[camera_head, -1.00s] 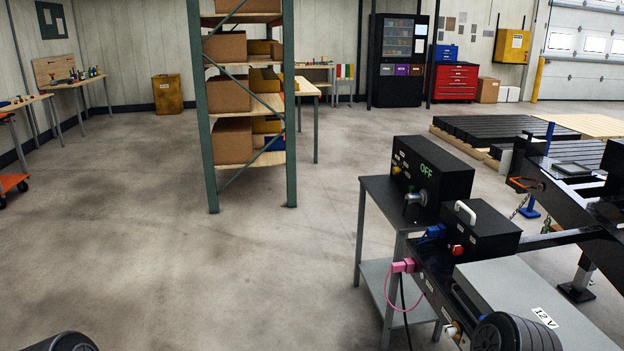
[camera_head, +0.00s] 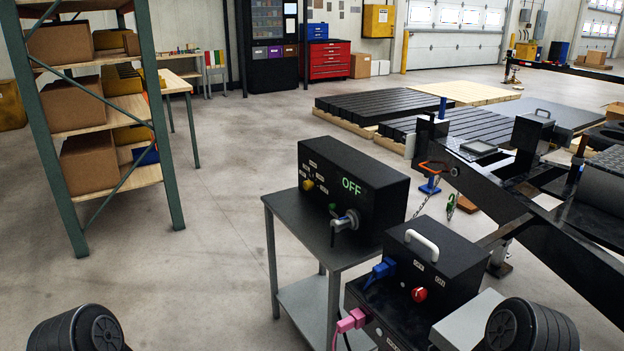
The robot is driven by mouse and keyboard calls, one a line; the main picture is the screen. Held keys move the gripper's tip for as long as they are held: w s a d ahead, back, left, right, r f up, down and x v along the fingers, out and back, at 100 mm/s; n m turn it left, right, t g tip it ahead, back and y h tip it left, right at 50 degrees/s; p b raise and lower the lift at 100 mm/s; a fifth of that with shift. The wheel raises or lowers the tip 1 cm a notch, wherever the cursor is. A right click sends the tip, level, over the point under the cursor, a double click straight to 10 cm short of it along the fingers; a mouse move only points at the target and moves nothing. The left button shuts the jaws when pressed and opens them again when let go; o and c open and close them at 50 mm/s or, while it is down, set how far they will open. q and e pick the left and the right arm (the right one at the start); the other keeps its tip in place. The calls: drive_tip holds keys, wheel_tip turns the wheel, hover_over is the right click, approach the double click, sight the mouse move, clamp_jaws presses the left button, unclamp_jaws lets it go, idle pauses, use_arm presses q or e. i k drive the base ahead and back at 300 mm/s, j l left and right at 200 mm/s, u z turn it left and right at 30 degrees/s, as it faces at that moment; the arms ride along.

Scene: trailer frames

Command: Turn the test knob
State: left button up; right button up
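A black test box (camera_head: 370,185) stands on a grey cart (camera_head: 320,240) right of the middle, with "OFF" in green on its face. A silver test knob (camera_head: 347,222) sits on its front, low and right. A yellow knob (camera_head: 308,185) is at the left of the same face. Rounded black parts of my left arm (camera_head: 78,330) and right arm (camera_head: 530,326) show at the bottom edge, apart from the box. Neither gripper's fingers are in view.
A black trailer frame (camera_head: 530,215) is at right. A shelf (camera_head: 160,110) is at left; open floor lies between shelf and cart.

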sight(308, 185)
drive_tip(key=i+j, duration=0.25)
drive_tip(key=j, duration=0.2)
drive_tip(key=i+j, duration=0.25)
drive_tip(key=j, duration=0.15)
drive_tip(key=i+j, duration=0.25)
drive_tip(key=j, duration=0.2)
drive_tip(key=i+j+z, duration=0.1)
drive_tip(key=i+j, duration=0.15)
drive_tip(key=j, duration=0.15)
drive_tip(key=i+j, duration=0.25)
drive_tip(key=j, duration=0.2)
drive_tip(key=i+j, duration=0.25)
drive_tip(key=j, duration=0.2)
drive_tip(key=i+j, duration=0.25)
drive_tip(key=j, duration=0.2)
drive_tip(key=i+j, duration=0.25)
drive_tip(key=j, duration=0.2)
drive_tip(key=z, duration=0.05)
